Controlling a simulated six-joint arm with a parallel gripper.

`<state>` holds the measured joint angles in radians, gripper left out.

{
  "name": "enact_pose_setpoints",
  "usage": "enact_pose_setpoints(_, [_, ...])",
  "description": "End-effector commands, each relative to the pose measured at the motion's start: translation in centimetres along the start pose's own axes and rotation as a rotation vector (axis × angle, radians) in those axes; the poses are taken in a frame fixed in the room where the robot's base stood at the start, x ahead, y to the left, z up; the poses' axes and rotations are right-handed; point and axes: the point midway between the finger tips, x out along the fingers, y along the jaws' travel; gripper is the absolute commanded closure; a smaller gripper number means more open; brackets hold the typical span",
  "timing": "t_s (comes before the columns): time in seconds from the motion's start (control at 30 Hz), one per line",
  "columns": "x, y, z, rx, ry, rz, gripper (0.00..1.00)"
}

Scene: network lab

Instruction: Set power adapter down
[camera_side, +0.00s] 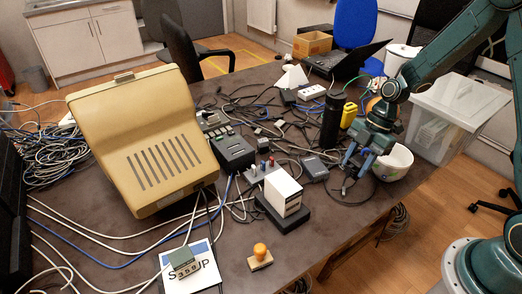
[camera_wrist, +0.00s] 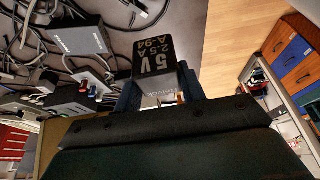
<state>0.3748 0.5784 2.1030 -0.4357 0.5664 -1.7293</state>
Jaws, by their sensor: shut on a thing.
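The power adapter (camera_wrist: 153,62) is a black block with white print reading "5V 2.5A A-94". In the wrist view it sits between the two fingers of my gripper (camera_wrist: 160,90), which is shut on it. In the side view my gripper (camera_side: 366,161) points down near the right edge of the table, just left of a white bowl (camera_side: 398,162). The adapter is hard to make out there among the fingers and dark cables, and I cannot tell whether it touches the table (camera_side: 225,262).
A small grey box (camera_side: 314,168) lies left of my gripper, with a black cylinder (camera_side: 332,122) and yellow item (camera_side: 349,115) behind. Cables crowd the table. A clear lidded bin (camera_side: 440,125) stands at the right. The front table surface has some bare room.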

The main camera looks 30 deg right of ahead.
Motion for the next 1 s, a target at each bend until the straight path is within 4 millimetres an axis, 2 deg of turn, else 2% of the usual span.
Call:
enact_pose_setpoints(0.2, [3.5, 0.0, 1.4, 0.0, 0.001, -0.003, 0.87])
enact_pose_setpoints(0.4, [5.6, 0.0, 2.3, 0.0, 0.0, -0.001, 0.87])
enact_pose_setpoints(0.77, [6.3, 0.0, 2.6, 0.0, -0.001, 0.001, 0.87])
enact_pose_setpoints(1.0, [8.2, 0.0, 3.4, 0.001, 0.0, -0.001, 0.87])
